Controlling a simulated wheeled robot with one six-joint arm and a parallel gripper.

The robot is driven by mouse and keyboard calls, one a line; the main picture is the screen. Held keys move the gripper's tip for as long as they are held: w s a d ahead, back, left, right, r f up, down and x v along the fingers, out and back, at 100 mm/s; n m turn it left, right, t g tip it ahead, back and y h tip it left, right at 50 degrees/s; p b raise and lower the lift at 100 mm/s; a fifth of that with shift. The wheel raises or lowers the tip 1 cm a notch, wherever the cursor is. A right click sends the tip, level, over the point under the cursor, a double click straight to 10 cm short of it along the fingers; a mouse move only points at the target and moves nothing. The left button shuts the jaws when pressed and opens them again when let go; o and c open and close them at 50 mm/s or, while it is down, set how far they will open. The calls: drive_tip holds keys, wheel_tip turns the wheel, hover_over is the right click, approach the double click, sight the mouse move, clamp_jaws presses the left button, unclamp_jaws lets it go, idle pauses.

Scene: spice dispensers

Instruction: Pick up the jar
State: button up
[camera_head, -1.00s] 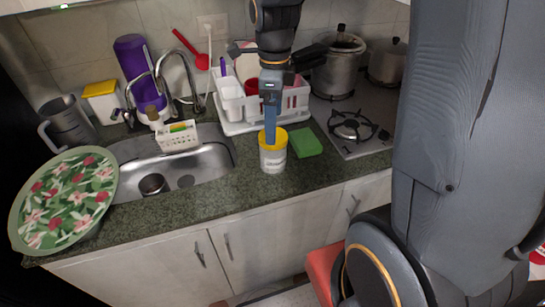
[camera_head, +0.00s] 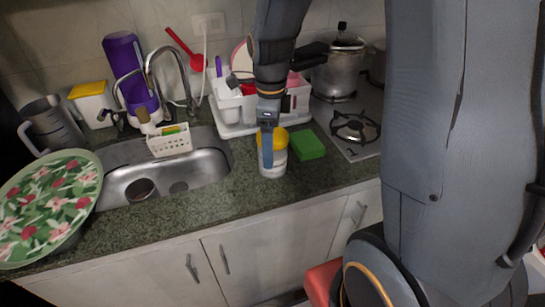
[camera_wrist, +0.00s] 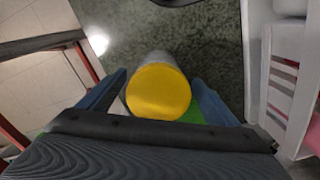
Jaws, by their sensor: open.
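The jar (camera_head: 277,160) has a white body and a yellow lid. It stands upright on the green counter, just right of the sink. My gripper (camera_head: 267,150) is over it, and one blue finger reaches down across the near side of the jar in the head view. In the wrist view the round yellow lid (camera_wrist: 158,92) lies between the two spread fingers of my gripper (camera_wrist: 160,76). The gripper is open, with a finger on either side of the jar. The far finger is hidden in the head view.
A green sponge (camera_head: 307,145) lies close right of the jar. The white dish rack (camera_head: 236,117) stands behind it, and the stove burner (camera_head: 352,128) is further right. The sink (camera_head: 170,180) and a floral plate (camera_head: 45,210) are to the left.

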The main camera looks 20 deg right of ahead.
drive_tip(key=shift+s+d+f+p, duration=0.1)
drive_tip(key=shift+f+p, duration=0.4)
drive_tip(key=shift+f, duration=0.85)
drive_tip(key=shift+s+f+p, duration=0.1)
drive_tip(key=shift+f+p, duration=0.4)
drive_tip(key=shift+f, duration=0.8)
drive_tip(key=shift+w, duration=0.1)
drive_tip(key=c, duration=1.7)
wheel_tip(320, 180, up, 10)
drive_tip(key=shift+r+b, duration=0.1)
drive_tip(key=shift+b, duration=1.05)
